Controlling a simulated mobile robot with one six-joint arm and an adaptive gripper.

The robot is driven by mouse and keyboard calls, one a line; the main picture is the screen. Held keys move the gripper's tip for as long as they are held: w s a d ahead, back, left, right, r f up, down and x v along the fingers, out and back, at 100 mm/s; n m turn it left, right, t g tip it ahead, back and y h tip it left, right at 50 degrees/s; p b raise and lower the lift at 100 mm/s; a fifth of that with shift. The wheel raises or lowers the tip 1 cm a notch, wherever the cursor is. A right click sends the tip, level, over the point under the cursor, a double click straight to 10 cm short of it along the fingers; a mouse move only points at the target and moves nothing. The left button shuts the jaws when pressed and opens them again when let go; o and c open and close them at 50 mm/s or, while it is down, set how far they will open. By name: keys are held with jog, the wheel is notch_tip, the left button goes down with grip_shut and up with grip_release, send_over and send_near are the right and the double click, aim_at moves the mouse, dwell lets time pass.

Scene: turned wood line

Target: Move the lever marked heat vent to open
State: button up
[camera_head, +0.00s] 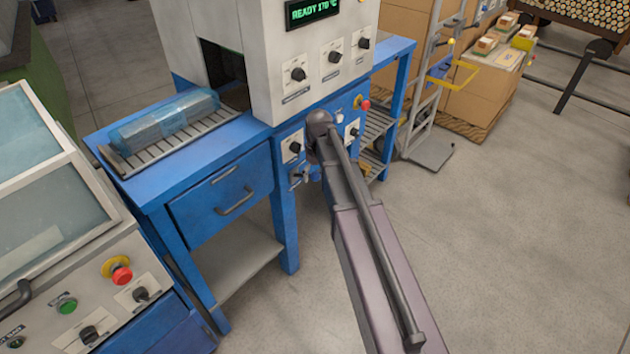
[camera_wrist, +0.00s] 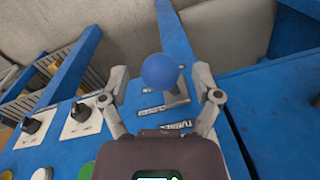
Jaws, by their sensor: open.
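A lever with a round blue knob (camera_wrist: 160,71) and a short grey arm (camera_wrist: 177,97) stands on a blue panel in the wrist view. Small dark label plates lie by its base; one begins with "TUN", and I cannot read "heat vent" or the end marks clearly. My gripper (camera_wrist: 161,84) is open, with one finger on each side of the knob and a gap visible on both sides. Whether the knob is level with the fingertips or beyond them is hard to tell. In the head view my own arm hides most of the lever area on the blue machine front (camera_head: 287,130).
Black rotary switches on white plates (camera_wrist: 82,112) sit left of the lever. The head view shows a red stop button (camera_head: 364,104), a drawer (camera_head: 225,190), and a wrapped bundle on the roller conveyor (camera_head: 165,122). A hand truck (camera_head: 430,140) stands right; open floor lies in front.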

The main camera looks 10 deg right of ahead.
jog(key=shift+f, duration=0.45)
grip_shut()
